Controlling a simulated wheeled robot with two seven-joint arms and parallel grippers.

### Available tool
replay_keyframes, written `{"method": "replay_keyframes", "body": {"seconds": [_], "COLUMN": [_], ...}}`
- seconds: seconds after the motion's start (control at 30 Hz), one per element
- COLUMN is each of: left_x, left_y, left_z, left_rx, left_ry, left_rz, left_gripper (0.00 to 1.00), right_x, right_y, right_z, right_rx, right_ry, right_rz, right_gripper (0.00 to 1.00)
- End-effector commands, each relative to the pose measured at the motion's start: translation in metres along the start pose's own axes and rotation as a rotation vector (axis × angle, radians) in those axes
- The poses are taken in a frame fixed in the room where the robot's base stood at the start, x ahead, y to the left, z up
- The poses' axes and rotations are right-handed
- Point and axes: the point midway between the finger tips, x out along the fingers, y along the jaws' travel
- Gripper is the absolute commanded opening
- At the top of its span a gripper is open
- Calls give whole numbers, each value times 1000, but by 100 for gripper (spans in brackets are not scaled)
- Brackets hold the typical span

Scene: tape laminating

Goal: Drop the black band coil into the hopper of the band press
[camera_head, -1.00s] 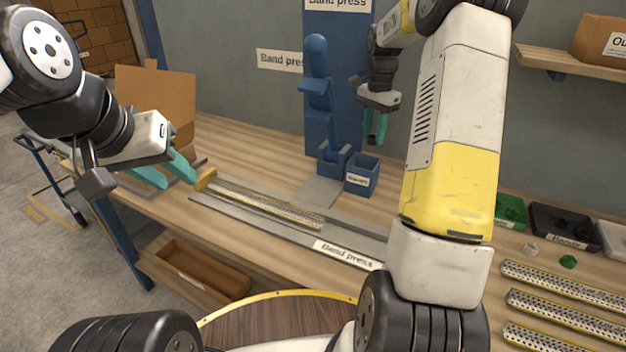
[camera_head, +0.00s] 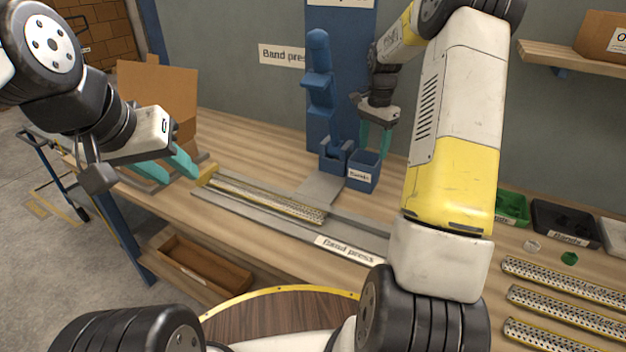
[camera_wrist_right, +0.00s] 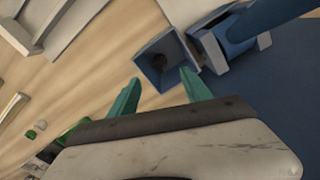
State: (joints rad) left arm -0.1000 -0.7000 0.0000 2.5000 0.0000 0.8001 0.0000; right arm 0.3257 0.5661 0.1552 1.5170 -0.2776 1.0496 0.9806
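My right gripper (camera_head: 376,152) is open above the blue hopper (camera_head: 362,172) with the "Bands" label, at the band press (camera_head: 319,85). In the right wrist view my right gripper (camera_wrist_right: 158,92) has its fingers apart with nothing between them, and the hopper (camera_wrist_right: 150,70) lies just beyond the tips. A small dark shape (camera_wrist_right: 187,62) shows within the hopper's opening; it looks like the black band coil, but shadow makes this hard to tell. My left gripper (camera_head: 168,168) is open near the yellow end of the press's long track (camera_head: 265,200).
A black bin (camera_head: 568,222) labelled for bands and a green bin (camera_head: 512,207) stand at the right. Several perforated strips (camera_head: 560,300) lie at the front right. A cardboard box (camera_head: 160,90) stands behind my left gripper. A wooden shelf (camera_head: 560,55) is at upper right.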

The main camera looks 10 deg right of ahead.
Motion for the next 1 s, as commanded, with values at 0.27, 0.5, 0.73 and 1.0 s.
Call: {"method": "replay_keyframes", "body": {"seconds": [0.27,0.5,0.73,1.0], "left_x": [0,0,0,0], "left_y": [0,0,0,0], "left_z": [0,0,0,0], "left_rx": [0,0,0,0], "left_ry": [0,0,0,0], "left_rz": [0,0,0,0], "left_gripper": [36,36,36,36], "right_x": [-2,-34,-68,-78], "right_y": [0,-1,-1,0], "right_z": [0,-1,0,0], "right_rx": [0,-1,0,-1], "right_ry": [1,4,2,0], "right_rz": [-1,-3,-2,0], "right_gripper": [56,56,56,56]}}
